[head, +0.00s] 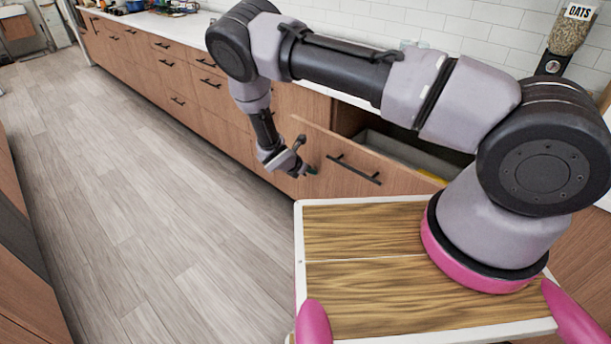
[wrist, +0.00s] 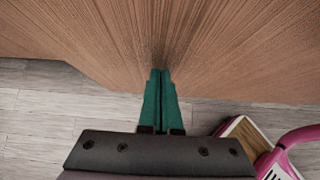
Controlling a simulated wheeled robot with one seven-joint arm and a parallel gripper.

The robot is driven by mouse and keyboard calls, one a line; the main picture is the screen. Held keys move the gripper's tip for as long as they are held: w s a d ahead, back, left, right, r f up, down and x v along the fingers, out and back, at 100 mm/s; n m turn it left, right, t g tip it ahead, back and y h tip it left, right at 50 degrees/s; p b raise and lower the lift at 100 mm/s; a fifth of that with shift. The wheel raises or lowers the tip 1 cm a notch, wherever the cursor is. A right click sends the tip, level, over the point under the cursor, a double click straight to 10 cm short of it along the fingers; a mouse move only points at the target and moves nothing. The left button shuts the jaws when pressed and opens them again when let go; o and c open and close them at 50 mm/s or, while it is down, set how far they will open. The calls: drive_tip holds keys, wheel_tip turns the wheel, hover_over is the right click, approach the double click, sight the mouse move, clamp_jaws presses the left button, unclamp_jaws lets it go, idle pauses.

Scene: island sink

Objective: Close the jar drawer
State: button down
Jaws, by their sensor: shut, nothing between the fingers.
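The drawer (head: 335,177) has a wooden front with a black bar handle (head: 354,169) and stands pulled out from the counter in the head view. Its grey inside shows behind the front, with something yellow in it; my arm hides part of it. My gripper (head: 311,170) is at the left part of the drawer front, left of the handle. In the wrist view, the green fingers (wrist: 160,95) are shut together and empty. They point at a wooden panel (wrist: 160,40) that fills the upper part of the view. I cannot tell whether the tips touch it.
A row of shut wooden drawers (head: 178,78) runs to the far left under a white counter (head: 190,30). A jar labelled OATS (head: 570,30) stands at the back right. The grey plank floor (head: 150,190) to the left is clear.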

drive_tip(key=w+d, duration=1.7)
drive_tip(key=shift+w+d, duration=0.15)
drive_tip(key=shift+d, duration=0.05)
